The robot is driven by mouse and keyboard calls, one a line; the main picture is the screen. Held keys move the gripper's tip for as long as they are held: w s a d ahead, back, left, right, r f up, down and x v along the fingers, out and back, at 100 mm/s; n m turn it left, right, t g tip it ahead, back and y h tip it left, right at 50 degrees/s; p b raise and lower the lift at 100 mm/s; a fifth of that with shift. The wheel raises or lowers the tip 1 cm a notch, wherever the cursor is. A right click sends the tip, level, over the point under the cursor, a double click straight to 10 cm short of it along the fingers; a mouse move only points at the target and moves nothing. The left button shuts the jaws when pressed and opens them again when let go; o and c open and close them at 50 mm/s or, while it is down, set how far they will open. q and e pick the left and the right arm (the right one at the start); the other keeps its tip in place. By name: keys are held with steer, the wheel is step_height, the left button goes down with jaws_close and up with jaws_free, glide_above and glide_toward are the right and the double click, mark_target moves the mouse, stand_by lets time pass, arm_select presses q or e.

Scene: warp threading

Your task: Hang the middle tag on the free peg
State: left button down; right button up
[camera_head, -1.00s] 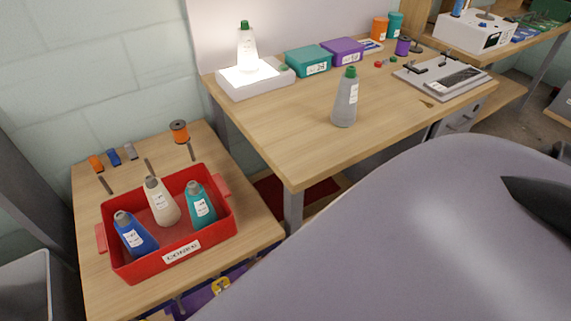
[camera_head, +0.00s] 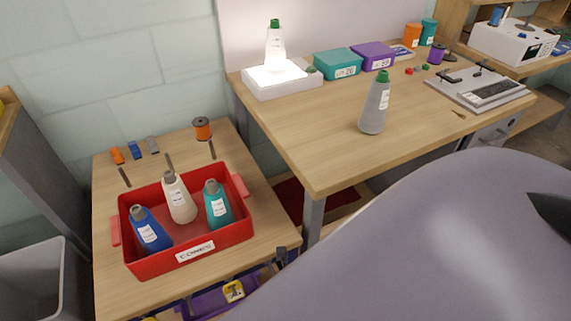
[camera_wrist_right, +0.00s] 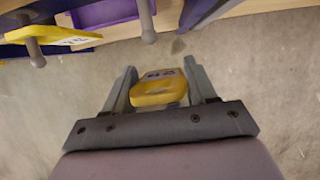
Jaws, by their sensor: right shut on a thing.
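In the right wrist view, my right gripper (camera_wrist_right: 160,70) is shut on a yellow tag (camera_wrist_right: 158,90) with dark print on its white label. Another yellow tag (camera_wrist_right: 55,36) hangs on a grey peg at the upper left. A second grey peg (camera_wrist_right: 147,22) at the top centre carries no tag that I can see. The held tag is apart from this peg, below it in the picture. In the head view, a yellow tag (camera_head: 233,291) shows below the small table's front edge. My left gripper is in neither view.
A red crate (camera_head: 152,262) with several cones stands on the small table (camera_head: 262,243). Purple parts (camera_head: 205,303) show below its front edge. A larger desk (camera_head: 330,170) with a grey bottle (camera_head: 376,105) stands to the right. Bare floor (camera_wrist_right: 265,60) lies under the gripper.

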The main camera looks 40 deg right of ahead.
arm_select(q)
steer(key=b, duration=0.1)
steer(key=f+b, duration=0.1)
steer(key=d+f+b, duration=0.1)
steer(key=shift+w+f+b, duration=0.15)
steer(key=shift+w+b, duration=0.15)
steer(key=shift+b, duration=0.1)
arm_select(e)
steer(key=w+d+f, duration=0.1)
steer(key=w, duration=0.5)
steer(key=shift+w+d+f, duration=0.2)
steer(key=shift+w+d, duration=0.05)
steer(key=shift+w, duration=0.05)
steer(key=shift+f, duration=0.1)
steer(key=o, duration=1.1)
